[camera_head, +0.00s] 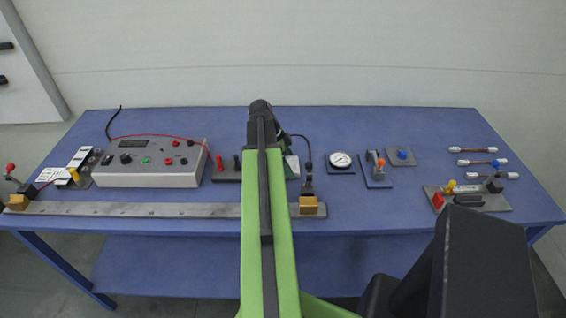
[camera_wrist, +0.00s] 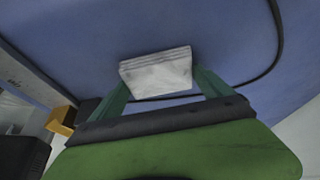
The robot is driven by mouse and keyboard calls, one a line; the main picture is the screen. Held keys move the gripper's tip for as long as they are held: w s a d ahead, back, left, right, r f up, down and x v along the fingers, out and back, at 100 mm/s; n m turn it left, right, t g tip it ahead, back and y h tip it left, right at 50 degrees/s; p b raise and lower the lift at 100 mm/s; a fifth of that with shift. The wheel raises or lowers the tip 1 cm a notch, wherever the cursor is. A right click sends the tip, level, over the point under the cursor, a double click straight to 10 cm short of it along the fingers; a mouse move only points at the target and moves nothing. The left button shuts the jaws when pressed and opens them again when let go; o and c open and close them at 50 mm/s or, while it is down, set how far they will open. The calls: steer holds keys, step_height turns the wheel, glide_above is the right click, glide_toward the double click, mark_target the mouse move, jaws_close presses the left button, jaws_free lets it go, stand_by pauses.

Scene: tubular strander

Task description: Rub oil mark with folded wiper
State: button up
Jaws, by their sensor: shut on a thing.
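The folded wiper (camera_wrist: 157,73) is a pale grey-white, layered block in the wrist view. My gripper (camera_wrist: 160,80) is shut on it, with one green finger at each side. The wiper is over the blue tabletop; I cannot tell whether it touches. In the head view, my arm covers much of my gripper, and a small pale and green patch (camera_head: 292,167) shows just right of the arm. I cannot make out the oil mark in either view.
A grey control box (camera_head: 150,163) stands left of my arm. A long metal bar (camera_head: 150,209) runs along the front edge, with a brass-coloured block (camera_head: 308,205). A dial gauge (camera_head: 340,160) stands to the right. A black cable (camera_wrist: 277,50) curves around the wiper.

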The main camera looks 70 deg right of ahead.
mark_target(303, 168)
steer(key=shift+s+d, duration=0.1)
steer(key=shift+s, duration=0.1)
steer(key=shift+s+d, duration=0.4)
steer(key=shift+s, duration=0.35)
steer(key=shift+s+d, duration=0.35)
steer(key=shift+s, duration=0.4)
steer(key=shift+r, duration=0.1)
step_height(303, 168, up, 6)
steer(key=p, duration=0.6)
step_height(303, 168, up, 3)
steer(key=p, duration=0.3)
